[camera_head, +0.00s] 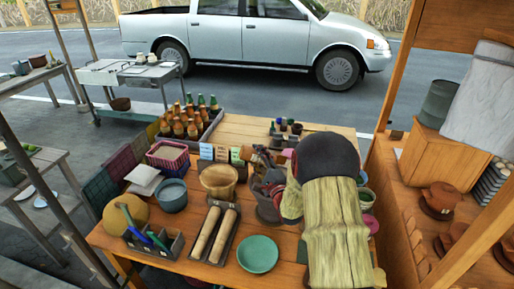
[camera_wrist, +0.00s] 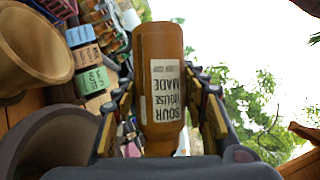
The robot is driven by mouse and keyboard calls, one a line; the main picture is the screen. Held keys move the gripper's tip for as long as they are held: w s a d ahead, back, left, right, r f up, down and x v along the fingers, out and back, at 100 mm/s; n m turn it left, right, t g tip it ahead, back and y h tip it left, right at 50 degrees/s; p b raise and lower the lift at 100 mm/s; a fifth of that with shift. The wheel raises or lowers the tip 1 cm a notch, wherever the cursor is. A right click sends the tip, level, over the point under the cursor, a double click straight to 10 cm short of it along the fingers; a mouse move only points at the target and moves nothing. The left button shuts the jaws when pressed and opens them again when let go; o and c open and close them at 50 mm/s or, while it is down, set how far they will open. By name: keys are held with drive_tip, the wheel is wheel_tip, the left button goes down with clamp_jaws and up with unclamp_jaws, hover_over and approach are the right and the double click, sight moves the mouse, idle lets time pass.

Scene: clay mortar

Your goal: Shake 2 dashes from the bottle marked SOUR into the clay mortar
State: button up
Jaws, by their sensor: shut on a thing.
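My gripper (camera_wrist: 160,105) is shut on an amber-brown bottle (camera_wrist: 158,45). Its white label reads SOUR HOUSE MADE, upside down in the wrist view. The clay mortar (camera_head: 218,182), a tan bowl, stands on the table just left of my gripper in the head view. It also shows at the left edge of the wrist view (camera_wrist: 30,50). The bottle is apart from it. In the head view my arm and clutter make the bottle hard to make out.
A grey pot (camera_head: 268,208) stands right of the mortar, close below my gripper. A tray with two rolling pins (camera_head: 215,235) and a green bowl (camera_head: 258,254) lie in front. Small labelled boxes (camera_head: 222,152) and a crate of bottles (camera_head: 208,123) stand behind.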

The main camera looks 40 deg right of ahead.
drive_tip(key=shift+r, duration=0.25)
drive_tip(key=shift+r, duration=0.3)
drive_tip(key=shift+s+a+n, duration=0.1)
drive_tip(key=shift+s+n, duration=0.05)
drive_tip(key=shift+n, duration=0.15)
drive_tip(key=f+n, duration=0.1)
drive_tip(key=n, duration=0.1)
drive_tip(key=f+n+g+p, duration=0.1)
drive_tip(key=n, duration=0.1)
drive_tip(key=shift+a+f+g+y, duration=0.2)
drive_tip(key=shift+f+g+y, duration=0.1)
drive_tip(key=shift+f, duration=0.05)
drive_tip(key=shift+d+n+g+p, duration=0.15)
drive_tip(key=shift+n+g+p, duration=0.15)
drive_tip(key=shift+n+p, duration=0.25)
drive_tip(key=shift+s+d+r+n+g+p, duration=0.2)
drive_tip(key=shift+d+n+p, duration=0.1)
drive_tip(key=shift+n, duration=0.3)
drive_tip(key=shift+s+d+r+n+g+p, duration=0.15)
drive_tip(key=shift+d+n+g+p, duration=0.1)
drive_tip(key=shift+n, duration=0.3)
drive_tip(key=shift+s+d+n+g, duration=0.2)
drive_tip(key=shift+d+n+g, duration=0.25)
drive_tip(key=shift+n, duration=0.55)
drive_tip(key=p, duration=0.4)
drive_tip(key=shift+r+p, duration=0.25)
drive_tip(key=shift+p, duration=0.15)
